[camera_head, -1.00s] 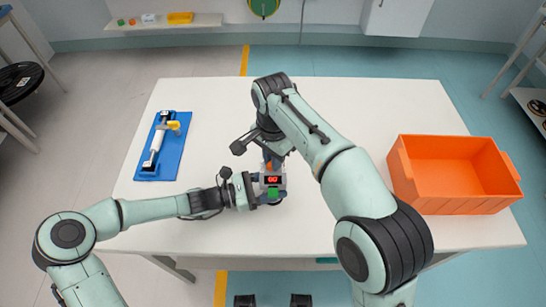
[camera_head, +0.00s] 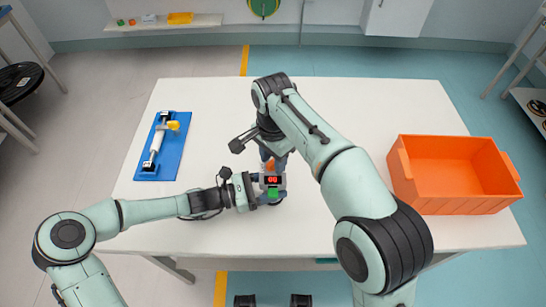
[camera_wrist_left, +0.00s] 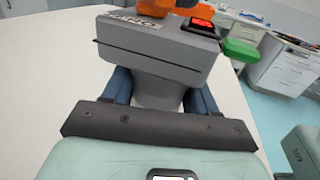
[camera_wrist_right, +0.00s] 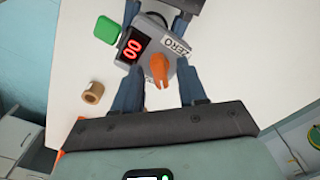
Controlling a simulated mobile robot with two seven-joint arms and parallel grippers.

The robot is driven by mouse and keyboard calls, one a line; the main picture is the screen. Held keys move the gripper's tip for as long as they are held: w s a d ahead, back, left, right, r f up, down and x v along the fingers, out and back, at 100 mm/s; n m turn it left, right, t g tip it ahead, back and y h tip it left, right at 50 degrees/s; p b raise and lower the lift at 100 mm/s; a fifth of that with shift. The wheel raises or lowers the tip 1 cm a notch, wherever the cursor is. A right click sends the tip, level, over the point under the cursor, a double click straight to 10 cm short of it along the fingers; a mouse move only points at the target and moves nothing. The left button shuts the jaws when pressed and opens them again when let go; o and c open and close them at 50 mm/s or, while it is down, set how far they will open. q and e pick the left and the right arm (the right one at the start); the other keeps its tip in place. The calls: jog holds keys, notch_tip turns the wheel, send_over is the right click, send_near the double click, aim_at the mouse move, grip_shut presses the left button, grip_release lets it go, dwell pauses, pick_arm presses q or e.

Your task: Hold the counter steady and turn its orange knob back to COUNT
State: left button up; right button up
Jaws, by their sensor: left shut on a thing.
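The grey counter (camera_head: 272,180) stands near the table's front middle, with a red lit "00" display and a green button (camera_head: 272,193). Its orange knob (camera_wrist_right: 158,68) shows in the right wrist view, beside a ZERO label (camera_wrist_right: 178,46); no COUNT label is readable. My left gripper (camera_wrist_left: 160,90) is shut on the counter's grey round body below the box-shaped head. My right gripper (camera_wrist_right: 158,90) is open above the counter, its blue fingers apart on both sides of the knob with gaps visible. In the head view its arm partly hides the counter's far side.
A blue board (camera_head: 165,152) with a white cylinder and yellow handle lies at the table's left. An orange bin (camera_head: 455,205) stands at the right. The table's far middle is clear.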

aim_at(273, 161)
notch_tip(273, 161, up, 12)
dwell(0.6)
dwell(0.4)
pick_arm(q)
jog(key=o, duration=1.3)
jog(key=shift+c, duration=0.2)
